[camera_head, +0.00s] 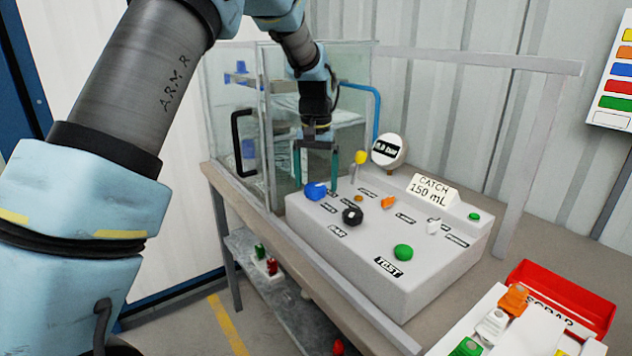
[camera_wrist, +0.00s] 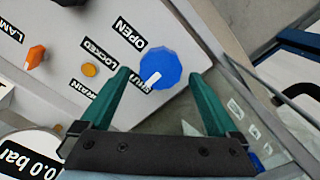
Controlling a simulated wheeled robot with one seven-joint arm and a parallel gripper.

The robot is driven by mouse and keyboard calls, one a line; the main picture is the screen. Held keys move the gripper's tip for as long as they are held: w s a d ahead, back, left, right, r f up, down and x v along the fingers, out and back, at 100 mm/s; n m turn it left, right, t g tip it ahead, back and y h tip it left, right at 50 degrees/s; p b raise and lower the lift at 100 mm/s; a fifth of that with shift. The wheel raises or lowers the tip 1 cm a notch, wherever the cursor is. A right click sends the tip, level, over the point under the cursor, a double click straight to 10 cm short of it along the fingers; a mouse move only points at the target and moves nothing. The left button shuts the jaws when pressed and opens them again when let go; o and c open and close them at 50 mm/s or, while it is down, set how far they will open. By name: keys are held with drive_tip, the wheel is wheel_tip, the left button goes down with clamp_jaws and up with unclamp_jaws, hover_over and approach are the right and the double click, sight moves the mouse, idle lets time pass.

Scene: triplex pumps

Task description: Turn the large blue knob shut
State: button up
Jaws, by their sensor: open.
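The large blue knob (camera_head: 315,190) sits at the left back corner of the grey panel box (camera_head: 360,275). In the wrist view the blue knob (camera_wrist: 165,66) is faceted, and its white pointer mark is toward the lower left. A label reading OPEN (camera_wrist: 130,35) lies beside it. Another label, seemingly SHUT (camera_wrist: 134,86), is partly hidden by a finger. My gripper (camera_head: 318,178) points down at the knob with its green fingers apart. In the wrist view the gripper (camera_wrist: 158,77) has one fingertip on each side of the knob's lower part; I cannot tell whether they touch it.
A black knob (camera_head: 352,215), an orange knob (camera_head: 388,202), a green button (camera_head: 403,252) and a yellow knob (camera_head: 361,158) share the panel. A round gauge (camera_head: 389,150) stands behind. A glass enclosure (camera_head: 232,120) is close at the left. A red scrap tray (camera_head: 575,300) is at right.

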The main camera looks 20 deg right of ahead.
sight(316, 185)
wheel_tip(316, 185, up, 10)
drive_tip(key=b, duration=0.1)
drive_tip(key=shift+b, duration=0.35)
drive_tip(key=shift+s, duration=0.1)
